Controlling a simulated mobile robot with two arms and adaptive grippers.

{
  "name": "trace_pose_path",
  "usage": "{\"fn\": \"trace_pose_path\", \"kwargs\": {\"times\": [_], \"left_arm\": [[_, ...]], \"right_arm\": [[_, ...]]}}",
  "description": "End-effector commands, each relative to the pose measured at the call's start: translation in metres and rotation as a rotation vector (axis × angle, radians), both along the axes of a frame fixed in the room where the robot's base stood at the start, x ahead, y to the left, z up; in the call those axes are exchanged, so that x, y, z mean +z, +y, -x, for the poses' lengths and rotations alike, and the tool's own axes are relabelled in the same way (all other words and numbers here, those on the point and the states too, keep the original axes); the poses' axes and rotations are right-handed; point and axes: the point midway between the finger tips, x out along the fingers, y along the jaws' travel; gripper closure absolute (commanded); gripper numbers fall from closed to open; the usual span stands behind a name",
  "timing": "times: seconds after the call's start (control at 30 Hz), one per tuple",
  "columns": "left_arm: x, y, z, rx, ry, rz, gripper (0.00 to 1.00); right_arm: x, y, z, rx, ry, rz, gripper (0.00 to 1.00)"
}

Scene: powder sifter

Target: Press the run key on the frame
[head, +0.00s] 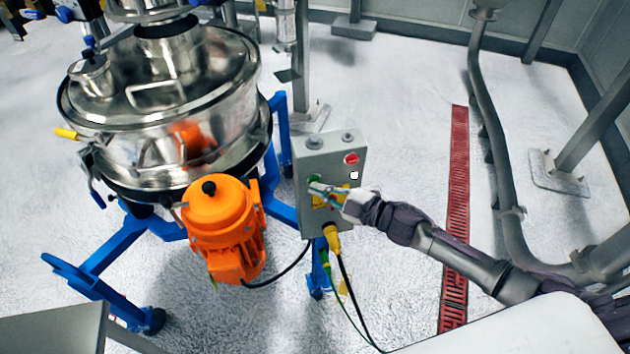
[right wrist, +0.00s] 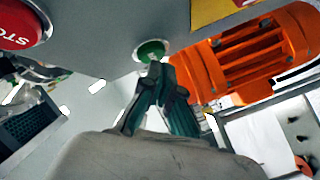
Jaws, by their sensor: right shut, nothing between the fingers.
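A grey control box (head: 327,218) is fixed to the blue frame (head: 283,146) of the sifter. It carries a red stop button (head: 351,158) at its upper right and a green key (head: 314,179) at its left. My right gripper (head: 318,188) is shut and empty, with its tips at the green key. In the right wrist view the shut fingertips (right wrist: 155,66) overlap the lower edge of the green key (right wrist: 151,50); whether they touch it I cannot tell. The red stop button (right wrist: 18,24) shows at the upper left there. My left gripper is not in view.
The steel sifter drum (head: 165,110) stands left of the box, with an orange motor (head: 222,222) below it. Yellow and green plugs with cables hang under the box. A red floor grate (head: 457,200) and grey pipes (head: 490,110) lie to the right.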

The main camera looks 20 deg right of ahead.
Motion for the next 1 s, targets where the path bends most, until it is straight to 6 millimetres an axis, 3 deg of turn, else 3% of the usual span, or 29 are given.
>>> {"fn": "trace_pose_path", "kwargs": {"times": [1.0], "left_arm": [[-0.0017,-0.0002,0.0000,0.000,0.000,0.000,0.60]], "right_arm": [[-0.0005,-0.0001,-0.0080,0.001,0.001,0.000,1.00]]}}
